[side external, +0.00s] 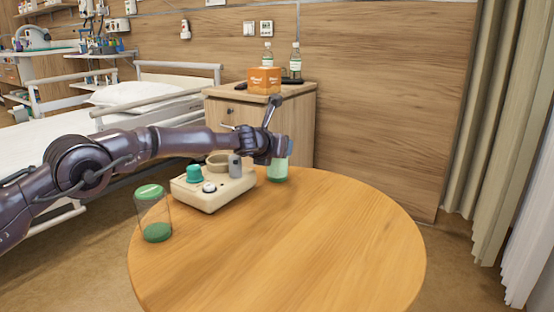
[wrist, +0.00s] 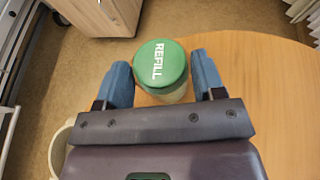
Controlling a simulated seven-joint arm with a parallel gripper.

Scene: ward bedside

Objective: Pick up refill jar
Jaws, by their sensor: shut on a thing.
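The refill jar (wrist: 162,62) has a round green lid marked REFILL and stands between the two blue fingers of my gripper (wrist: 163,78) in the wrist view. In the side view the jar's pale green lower body (side external: 278,173) shows below my gripper (side external: 280,148), near the far edge of the table. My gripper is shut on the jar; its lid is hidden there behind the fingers. The jar looks upright, with its base at or close to the tabletop; I cannot tell if they touch.
A round wooden table (side external: 310,250) is clear at its front and right. A beige device (side external: 215,197) with a teal cap (side external: 194,173) sits under my forearm. A clear green-lidded jar (side external: 154,212) stands at the left. A bedside cabinet (side external: 300,110) is behind.

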